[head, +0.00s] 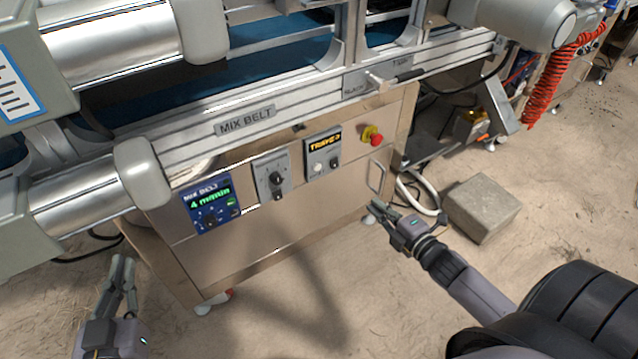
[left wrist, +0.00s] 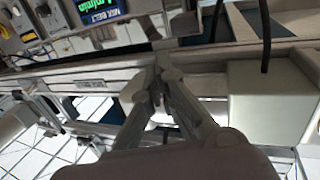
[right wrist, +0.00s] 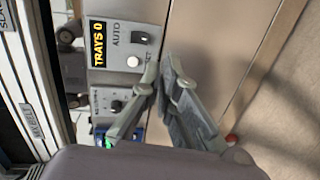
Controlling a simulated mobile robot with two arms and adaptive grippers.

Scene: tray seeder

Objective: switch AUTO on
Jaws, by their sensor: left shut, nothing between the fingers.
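The TRAYS panel (head: 309,172) is on the front of the metal cabinet; its yellow display reads TRAYS 0 in the right wrist view (right wrist: 97,43). A black AUTO switch (right wrist: 142,38) sits by its AUTO label, with a white button (right wrist: 134,62) beside it. Which way the switch is set is too small to tell. My right gripper (head: 376,213) is right of and below the panel, apart from it; its fingers (right wrist: 161,63) appear close together, but whether they touch is unclear. My left gripper (head: 124,260) is shut and empty, left of the cabinet.
The cabinet also carries the MIX BELT speed panel (head: 210,205), a black-knob panel (head: 273,176) and a red emergency button (head: 376,139). A door handle (head: 377,175) projects near my right gripper. The conveyor rail (head: 300,108) overhangs above. A concrete block (head: 481,205) lies at right.

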